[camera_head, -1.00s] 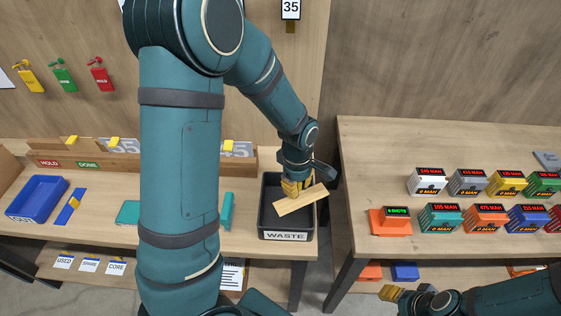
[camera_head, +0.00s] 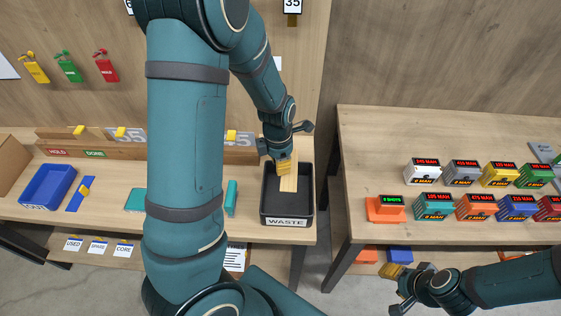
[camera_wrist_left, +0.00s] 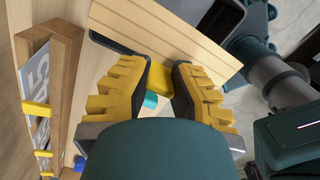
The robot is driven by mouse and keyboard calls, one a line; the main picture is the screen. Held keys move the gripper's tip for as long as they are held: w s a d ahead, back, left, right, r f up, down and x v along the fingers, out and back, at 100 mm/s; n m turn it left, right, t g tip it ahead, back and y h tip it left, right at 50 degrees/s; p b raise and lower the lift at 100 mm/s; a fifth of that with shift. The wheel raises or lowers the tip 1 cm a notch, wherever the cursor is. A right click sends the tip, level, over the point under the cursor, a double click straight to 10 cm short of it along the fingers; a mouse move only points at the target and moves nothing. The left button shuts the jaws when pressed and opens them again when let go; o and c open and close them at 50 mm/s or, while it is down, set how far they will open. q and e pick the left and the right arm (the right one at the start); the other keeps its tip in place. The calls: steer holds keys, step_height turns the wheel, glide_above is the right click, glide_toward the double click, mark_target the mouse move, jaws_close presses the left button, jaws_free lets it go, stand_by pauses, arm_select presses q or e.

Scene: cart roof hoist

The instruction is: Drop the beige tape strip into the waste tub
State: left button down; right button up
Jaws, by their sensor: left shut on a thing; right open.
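The beige tape strip (camera_head: 289,182) is held by my left gripper (camera_head: 284,168) over the back part of the black waste tub (camera_head: 287,222). In the head view the strip points down the picture, toward the tub's label. In the left wrist view the strip (camera_wrist_left: 165,35) spans the top, beyond the yellow fingers (camera_wrist_left: 160,85), which close on a small yellow piece at its edge. The strip's height above the tub floor is hard to tell. My right gripper (camera_head: 391,273) is open and empty, low in front of the right table.
A blue tray (camera_head: 48,188) and a teal piece (camera_head: 231,198) lie left of the tub. My left arm hides part of that bench. The right table (camera_head: 370,150) holds several coloured boxes and an orange counter (camera_head: 385,210). A gap separates bench and table.

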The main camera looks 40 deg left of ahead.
arm_select(q)
step_height(320, 180, down, 8)
steer(key=b, duration=0.5)
steer(key=shift+r, duration=0.25)
steer(key=shift+c, duration=1.7)
jaws_free()
step_height(320, 180, up, 5)
steer(key=p, duration=0.5)
steer(key=shift+r, duration=1.05)
steer(key=shift+r, duration=0.1)
